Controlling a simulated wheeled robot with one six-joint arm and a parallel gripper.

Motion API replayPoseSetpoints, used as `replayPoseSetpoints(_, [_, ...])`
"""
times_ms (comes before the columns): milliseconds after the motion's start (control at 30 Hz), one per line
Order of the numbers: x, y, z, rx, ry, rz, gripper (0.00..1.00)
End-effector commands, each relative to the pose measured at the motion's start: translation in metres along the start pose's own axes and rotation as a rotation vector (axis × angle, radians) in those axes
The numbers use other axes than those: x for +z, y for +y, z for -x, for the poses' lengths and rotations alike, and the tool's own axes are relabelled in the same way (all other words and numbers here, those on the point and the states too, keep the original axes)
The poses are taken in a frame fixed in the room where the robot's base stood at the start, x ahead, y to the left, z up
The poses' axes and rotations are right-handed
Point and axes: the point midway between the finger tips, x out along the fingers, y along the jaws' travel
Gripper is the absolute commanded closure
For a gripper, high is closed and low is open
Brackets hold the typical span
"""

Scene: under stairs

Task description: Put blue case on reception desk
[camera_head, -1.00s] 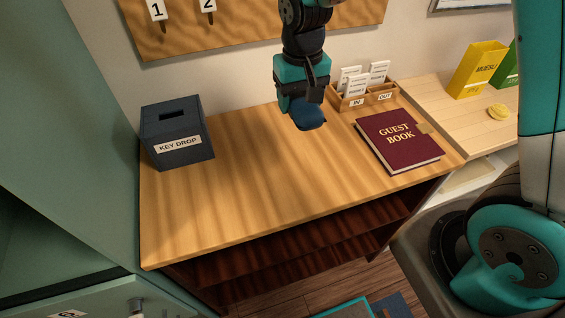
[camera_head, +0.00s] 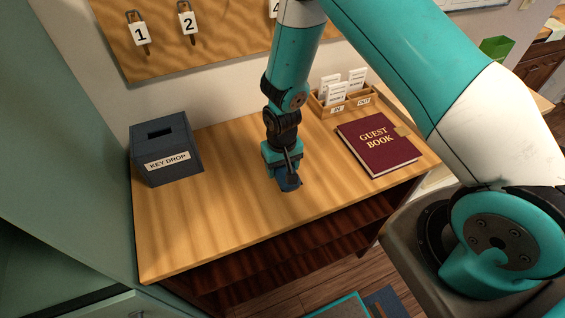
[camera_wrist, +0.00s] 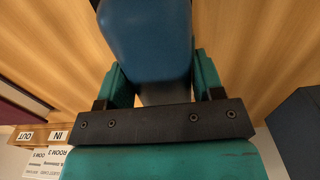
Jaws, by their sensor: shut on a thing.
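The blue case (camera_head: 290,183) is in my gripper (camera_head: 284,174), mostly hidden by the fingers in the head view. In the wrist view the blue case (camera_wrist: 148,38) fills the top middle, between the two teal fingers of my gripper (camera_wrist: 160,85). My gripper is shut on it. The reception desk (camera_head: 225,210) is the wooden-topped desk below. The case is over the middle of the desk top, toward its front edge. It is low, but I cannot tell whether it touches the wood.
A dark key drop box (camera_head: 166,150) stands at the desk's left. A red guest book (camera_head: 378,144) lies at the right, with a wooden in/out tray (camera_head: 341,102) behind it. The desk top is clear around the case. Numbered hooks hang on the wall board (camera_head: 185,45).

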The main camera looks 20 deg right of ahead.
Motion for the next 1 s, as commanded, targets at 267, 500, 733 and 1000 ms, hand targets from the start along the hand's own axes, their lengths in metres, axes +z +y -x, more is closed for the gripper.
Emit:
replayPoseSetpoints(267, [0.0, 0.0, -0.002, 0.0, 0.001, 0.0, 0.69])
replayPoseSetpoints(500, [0.0, 0.0, -0.004, 0.0, 0.0, 0.0, 0.13])
replayPoseSetpoints(733, [0.0, 0.0, -0.003, 0.0, 0.0, 0.0, 0.13])
replayPoseSetpoints(1000, [-0.002, 0.0, 0.018, -0.001, 0.006, 0.0, 0.13])
